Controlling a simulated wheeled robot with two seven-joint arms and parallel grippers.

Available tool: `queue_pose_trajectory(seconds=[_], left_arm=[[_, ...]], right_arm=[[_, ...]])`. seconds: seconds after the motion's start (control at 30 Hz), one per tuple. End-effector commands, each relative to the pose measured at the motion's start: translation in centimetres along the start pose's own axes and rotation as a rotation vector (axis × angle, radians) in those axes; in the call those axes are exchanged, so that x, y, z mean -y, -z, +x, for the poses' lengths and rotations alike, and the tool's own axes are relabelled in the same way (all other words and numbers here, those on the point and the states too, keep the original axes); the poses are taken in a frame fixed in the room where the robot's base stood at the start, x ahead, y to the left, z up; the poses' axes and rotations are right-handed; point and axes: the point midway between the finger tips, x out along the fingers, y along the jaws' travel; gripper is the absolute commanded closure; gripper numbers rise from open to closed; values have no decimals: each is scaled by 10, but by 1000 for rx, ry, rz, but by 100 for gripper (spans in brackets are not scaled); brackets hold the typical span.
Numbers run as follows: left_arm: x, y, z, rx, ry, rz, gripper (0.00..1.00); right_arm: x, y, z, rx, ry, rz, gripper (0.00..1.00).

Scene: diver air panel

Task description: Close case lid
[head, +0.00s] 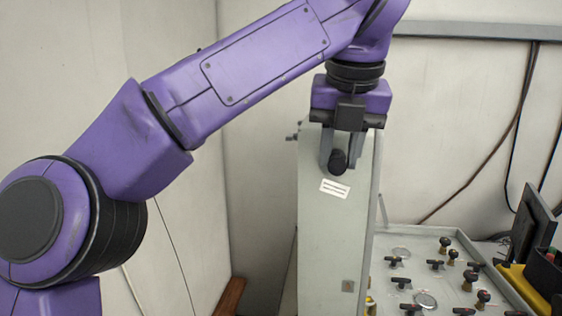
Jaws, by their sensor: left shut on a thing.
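The case lid (325,235) is a pale grey panel standing upright at the left edge of the case, seen nearly side-on. It has a white label with dark lines near its top and a small latch low on its right side. My left gripper (339,162) points down at the lid's top, shut on a dark rounded knob there. The open case (385,245) lies to the right of the lid, its grey panel carrying several black-handled valves and round gauges. My right gripper is not in view.
A dark screen (533,232) and a yellow item (517,279) with a black top stand at the case's right. Dark cables (515,120) hang down the back wall. A brown wooden piece (229,297) lies low at left. Air above the valves is clear.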

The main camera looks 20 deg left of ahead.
Motion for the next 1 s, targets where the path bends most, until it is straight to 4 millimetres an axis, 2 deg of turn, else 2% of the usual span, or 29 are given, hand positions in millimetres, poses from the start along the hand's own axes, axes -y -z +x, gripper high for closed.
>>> queue_pose_trajectory(seconds=[0.03, 0.1, 0.3, 0.7, 0.73, 0.77, 1.0], left_arm=[[16, 1, 2, -10, -7, 2, 100], [30, -1, 1, -13, -8, 1, 100], [56, 1, -3, -12, -4, 5, 100], [63, 3, -2, -15, -2, 10, 100], [63, 3, -2, -15, -3, 10, 59], [62, 3, -3, -14, -3, 10, 55], [60, 1, -5, -7, -1, 6, 55]], right_arm=[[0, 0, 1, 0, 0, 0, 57], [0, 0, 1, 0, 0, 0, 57], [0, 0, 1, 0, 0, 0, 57], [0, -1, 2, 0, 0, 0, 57], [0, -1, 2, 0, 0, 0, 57], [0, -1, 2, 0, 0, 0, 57], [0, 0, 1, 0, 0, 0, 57]])
